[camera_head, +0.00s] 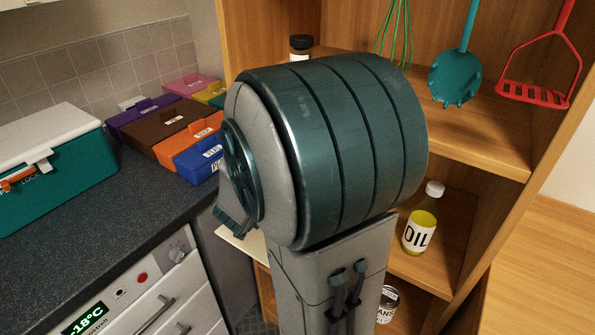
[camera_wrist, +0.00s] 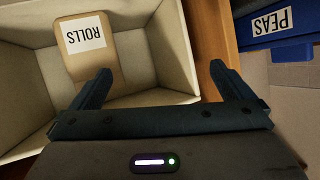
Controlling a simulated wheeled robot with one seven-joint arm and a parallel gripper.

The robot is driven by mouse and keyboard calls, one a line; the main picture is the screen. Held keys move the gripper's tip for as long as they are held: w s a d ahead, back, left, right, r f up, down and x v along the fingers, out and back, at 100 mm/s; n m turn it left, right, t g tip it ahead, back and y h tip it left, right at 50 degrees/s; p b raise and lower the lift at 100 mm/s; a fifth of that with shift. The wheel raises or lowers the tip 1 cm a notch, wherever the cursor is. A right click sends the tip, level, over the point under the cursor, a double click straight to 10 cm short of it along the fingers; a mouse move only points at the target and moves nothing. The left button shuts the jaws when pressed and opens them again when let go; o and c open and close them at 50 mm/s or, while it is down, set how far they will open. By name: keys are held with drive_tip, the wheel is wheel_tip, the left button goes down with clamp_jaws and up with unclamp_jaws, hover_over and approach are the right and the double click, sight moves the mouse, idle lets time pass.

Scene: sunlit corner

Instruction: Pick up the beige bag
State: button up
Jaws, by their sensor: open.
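The beige bag (camera_wrist: 88,55) carries a white label reading ROLLS. In the wrist view it lies inside a cream open-topped container (camera_wrist: 158,80), near its upper left. My gripper (camera_wrist: 160,78) is open and empty, its two dark fingers wide apart at the container's near side. The bag is ahead of the fingers and mostly to the left, beside the left fingertip. I cannot tell how far below the fingers it is. In the head view my arm fills the middle, and the bag and gripper are hidden.
A blue box labelled PEAS (camera_wrist: 275,22) is right of the container. In the head view, a counter (camera_head: 125,205) holds a teal cooler (camera_head: 75,172) and several coloured boxes. Wooden shelves (camera_head: 480,135) at right hold an oil bottle (camera_head: 421,225); utensils hang above.

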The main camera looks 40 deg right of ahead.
drive_tip(key=s+d+f+m+g+h, duration=0.1)
drive_tip(key=d, duration=0.3)
drive_tip(key=s+d+f+m+g+h+b, duration=0.1)
drive_tip(key=d+g, duration=0.1)
drive_tip(key=d, duration=0.2)
drive_tip(key=s+d+f+g+h, duration=0.1)
drive_tip(key=s+d+h, duration=0.1)
drive_tip(key=d, duration=0.2)
drive_tip(key=shift+d+f+m+b, duration=0.1)
drive_tip(key=shift+d+m+b, duration=0.2)
drive_tip(key=shift+m, duration=0.1)
drive_tip(key=shift+x, duration=3.25)
drive_tip(key=shift+w, duration=0.1)
drive_tip(key=c, duration=1)
